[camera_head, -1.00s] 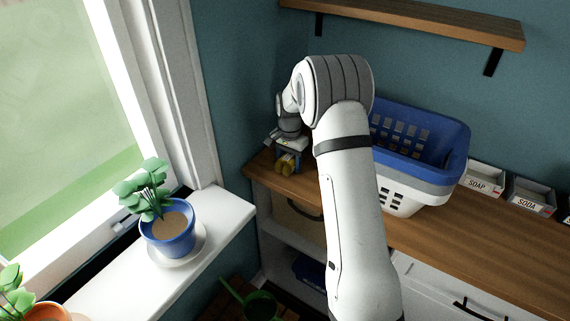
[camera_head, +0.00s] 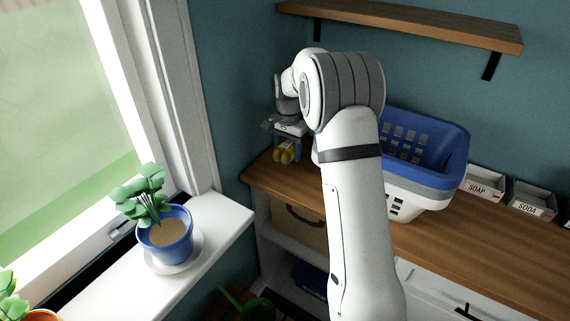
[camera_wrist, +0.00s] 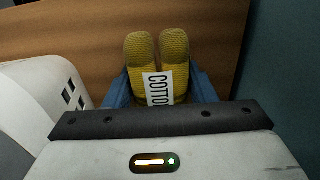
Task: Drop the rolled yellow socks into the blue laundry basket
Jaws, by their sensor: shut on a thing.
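The rolled yellow socks (camera_head: 285,152) are in my gripper (camera_head: 287,147), raised above the left end of the wooden counter. In the wrist view the socks (camera_wrist: 160,58) show as two ribbed yellow rolls with a white paper band lettered "COTTO". Blue fingers (camera_wrist: 160,90) stand on both sides, shut on them. The blue laundry basket (camera_head: 432,140), blue above with a grey band and white lower part, stands on the counter to the right of my gripper. My arm hides its left part. Its white lattice side (camera_wrist: 50,95) appears at the left in the wrist view.
Soap (camera_head: 484,184) and soda (camera_head: 531,198) boxes stand right of the basket on the wooden counter (camera_head: 450,240). A wooden shelf (camera_head: 400,22) hangs on the wall above. A potted plant (camera_head: 166,240) stands on the windowsill at left.

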